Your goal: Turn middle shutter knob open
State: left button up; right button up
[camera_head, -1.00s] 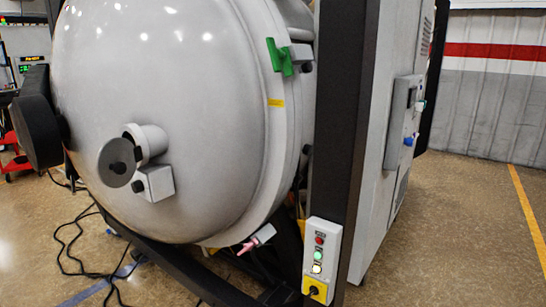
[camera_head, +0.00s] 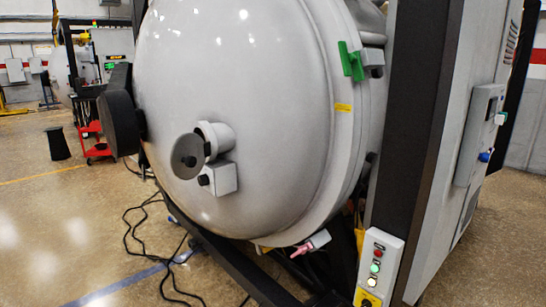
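The rounded grey furnace door (camera_head: 270,110) fills the middle of the view. I cannot tell whether the shutter is open or closed. Neither of my grippers shows in the view.
A dark column (camera_head: 415,120) and a control box (camera_head: 378,268) with lit buttons stand to the right. A green clamp (camera_head: 351,62) is on the door rim. Black cables (camera_head: 140,235) lie on the floor at the left. Open floor (camera_head: 50,220) spreads left of the furnace.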

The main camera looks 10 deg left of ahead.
aim_at(203, 180)
jog(key=i+j+u, duration=0.1)
jog(key=j, duration=0.35)
jog(key=i+j+u, duration=0.15)
jog(key=j, duration=0.35)
jog(key=i+j+u, duration=0.1)
jog(key=j, duration=0.35)
jog(key=i+j+u, duration=0.1)
jog(key=j, duration=0.35)
jog(key=i+j+u, duration=0.1)
jog(key=i+j, duration=0.15)
jog(key=j, duration=0.15)
jog(key=i+j+u, duration=0.15)
jog(key=j, duration=0.3)
jog(key=i+j+u, duration=0.1)
jog(key=i+j, duration=0.15)
jog(key=j+z, duration=0.15)
jog(key=z, duration=1.4)
